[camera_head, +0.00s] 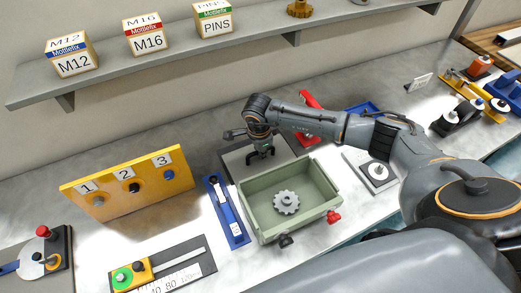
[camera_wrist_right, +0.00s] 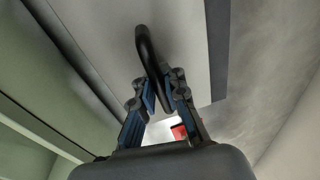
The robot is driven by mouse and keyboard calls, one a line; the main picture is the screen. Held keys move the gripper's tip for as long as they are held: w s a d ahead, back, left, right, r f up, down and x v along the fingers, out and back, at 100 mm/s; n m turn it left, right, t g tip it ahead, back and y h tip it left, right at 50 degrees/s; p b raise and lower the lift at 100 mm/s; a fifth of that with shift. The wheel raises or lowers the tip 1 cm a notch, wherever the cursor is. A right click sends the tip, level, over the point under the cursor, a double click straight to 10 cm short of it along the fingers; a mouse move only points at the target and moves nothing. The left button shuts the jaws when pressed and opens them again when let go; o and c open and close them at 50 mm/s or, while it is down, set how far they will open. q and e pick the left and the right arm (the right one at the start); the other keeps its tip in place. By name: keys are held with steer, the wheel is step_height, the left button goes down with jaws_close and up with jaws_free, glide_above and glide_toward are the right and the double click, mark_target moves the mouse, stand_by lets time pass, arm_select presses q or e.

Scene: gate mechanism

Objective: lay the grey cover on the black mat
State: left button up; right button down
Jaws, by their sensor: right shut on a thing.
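The grey cover (camera_head: 285,150) is a flat plate with a black arched handle (camera_wrist_right: 148,50), behind the green box. My right gripper (camera_head: 262,152) comes down from above and is shut on this handle. In the wrist view its two fingers (camera_wrist_right: 165,98) close around the handle's lower part. A dark strip of the black mat (camera_wrist_right: 217,50) shows along one edge of the cover in the wrist view. The cover lies over the mat and hides most of it; I cannot tell whether they touch. My left gripper is not in view.
The open green box (camera_head: 252,207) holds a grey gear (camera_head: 286,202) and stands just in front of the cover. A blue tray (camera_head: 228,212) lies to its left. A yellow numbered panel (camera_head: 130,186) stands further left. A red part (camera_head: 309,99) is behind my right arm.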

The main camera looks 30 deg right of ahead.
mark_target(260, 164)
steer(key=c, duration=1.9)
jaws_free()
steer(key=shift+f, duration=0.15)
steer(key=o, duration=0.5)
steer(key=shift+r, duration=0.55)
steer(key=r+b, duration=0.1)
steer(key=r, duration=0.2)
steer(key=s+r+b, duration=0.1)
steer(key=r, duration=0.3)
steer(key=a+r+b, duration=0.1)
steer(key=r+b, duration=0.1)
steer(key=r, duration=0.2)
steer(key=shift+s+a+r, duration=0.1)
steer(key=shift+s, duration=0.2)
